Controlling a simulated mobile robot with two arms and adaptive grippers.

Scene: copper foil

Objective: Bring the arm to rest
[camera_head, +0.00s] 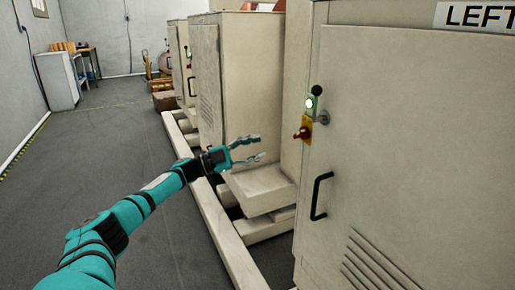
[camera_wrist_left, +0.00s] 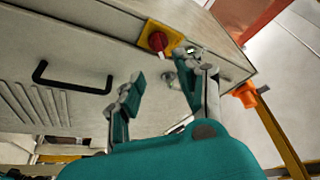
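My left arm reaches in from the lower left in the head view. Its gripper (camera_head: 262,149) is open and empty, in front of the cabinets. The gap between its fingers also shows in the left wrist view (camera_wrist_left: 160,88). The fingers are apart from the near cabinet (camera_head: 400,130), which stands to the right with a "LEFT" label (camera_head: 478,15). On that cabinet are a red knob on a yellow plate (camera_head: 303,132), a lit green-white lamp (camera_head: 310,102) and a black handle (camera_head: 319,196). My right gripper is in neither view.
More beige cabinets (camera_head: 235,75) line up behind. A low beige rail (camera_head: 205,210) runs along the floor before them. The grey floor (camera_head: 100,140) to the left is clear. A white cabinet (camera_head: 60,80) and a table (camera_head: 88,62) stand far back.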

